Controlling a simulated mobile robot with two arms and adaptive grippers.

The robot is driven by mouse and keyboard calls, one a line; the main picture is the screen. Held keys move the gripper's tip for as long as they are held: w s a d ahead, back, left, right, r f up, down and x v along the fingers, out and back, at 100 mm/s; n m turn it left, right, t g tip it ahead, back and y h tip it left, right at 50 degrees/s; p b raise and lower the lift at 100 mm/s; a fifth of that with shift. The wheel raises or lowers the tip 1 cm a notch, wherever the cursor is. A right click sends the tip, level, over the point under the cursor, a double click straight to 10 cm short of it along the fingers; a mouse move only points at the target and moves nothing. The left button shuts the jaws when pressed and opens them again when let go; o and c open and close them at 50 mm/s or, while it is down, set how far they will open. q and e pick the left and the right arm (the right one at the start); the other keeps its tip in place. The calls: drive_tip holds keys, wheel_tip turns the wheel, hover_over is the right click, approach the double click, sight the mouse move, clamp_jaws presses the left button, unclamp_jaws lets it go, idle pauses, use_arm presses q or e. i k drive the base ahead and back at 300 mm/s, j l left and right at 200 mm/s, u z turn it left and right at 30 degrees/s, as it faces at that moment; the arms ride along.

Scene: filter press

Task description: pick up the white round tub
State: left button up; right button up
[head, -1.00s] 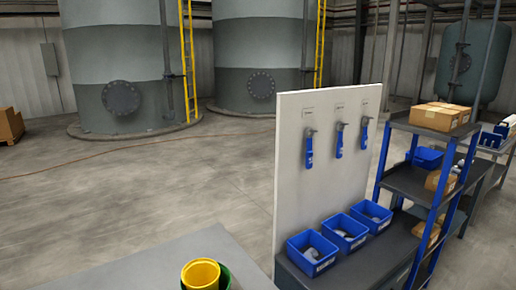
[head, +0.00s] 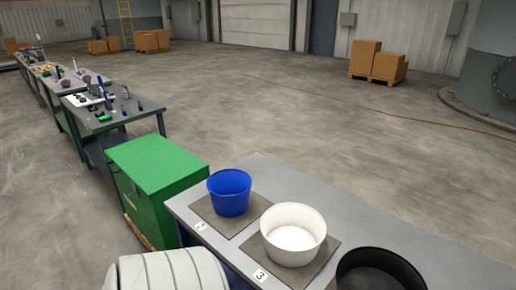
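The white round tub (head: 293,236) stands upright and open at the top on a dark square mat (head: 250,247) on a grey table (head: 262,170). A small label with a 3 (head: 260,276) lies at the near left corner of that mat. The tub looks empty; its whole rim shows and nothing covers it. Neither of my grippers is in view, so their distance from the tub and their state do not show.
A blue tub (head: 229,195) stands on another mat behind and left of the white one. A black tub (head: 380,268) is cut off at the lower edge. A green cabinet (head: 158,165) stands left of the table. Open floor (head: 330,130) lies beyond.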

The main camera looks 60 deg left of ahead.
sight(292, 234)
drive_tip(key=u, duration=1.65)
